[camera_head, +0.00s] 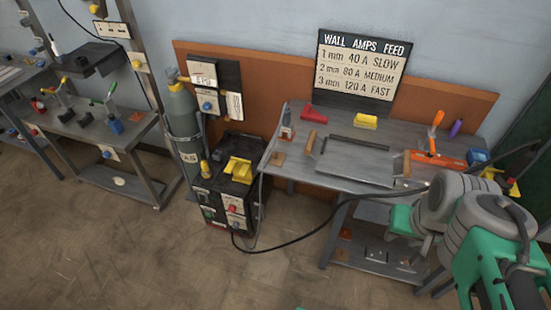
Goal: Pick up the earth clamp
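A yellow clamp-shaped piece (238,169) lies on top of the black welding machine (228,185), left of the workbench. It looks like the earth clamp, but it is too small to be certain. Another small yellow piece (490,174) shows at the bench's right end, beside a dark cable and partly behind my arm; I cannot tell what it is. My grey and green arm fills the lower right, over the bench's right end. I cannot make out my gripper's fingers.
The grey workbench (284,167) holds a raised plate, a red block (314,111), a yellow block (366,121) and orange tools. A gas cylinder (181,120) stands left of the machine. A black cable (290,249) loops low from the machine towards the bench. Front floor is clear.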

